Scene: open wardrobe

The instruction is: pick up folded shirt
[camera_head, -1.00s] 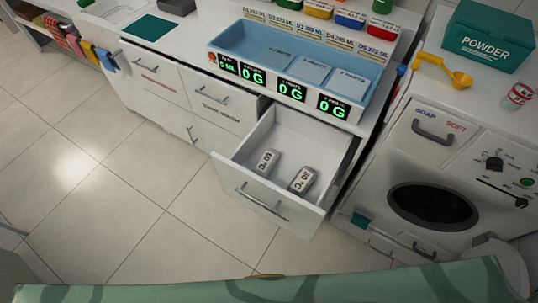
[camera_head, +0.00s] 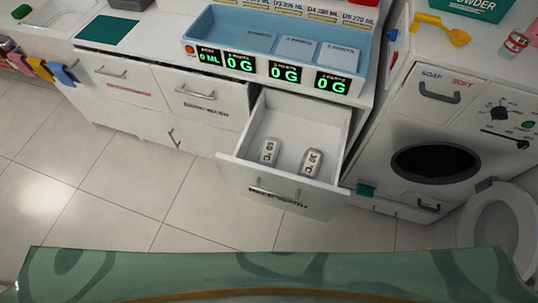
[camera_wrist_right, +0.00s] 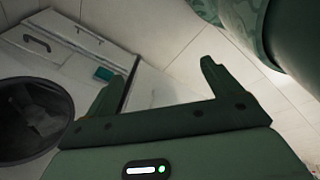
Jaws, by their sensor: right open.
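I cannot make out a folded shirt in either view. My right gripper (camera_wrist_right: 162,72) shows in the right wrist view, its two dark green fingers wide apart and nothing between them. It hangs near the front of the white washing machine (camera_wrist_right: 100,55). The machine's round dark opening (camera_wrist_right: 32,120) is at the left of that view, with something greyish and unclear inside. My left gripper is not in view, and neither gripper shows in the head view.
A drawer (camera_head: 285,190) stands pulled out with two labelled grey blocks in it. The washer's round door (camera_head: 497,228) is swung open at right. A blue tray (camera_head: 255,42) stands on the counter. Small coloured cloths (camera_head: 62,73) hang at far left. The tiled floor (camera_head: 110,190) is clear.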

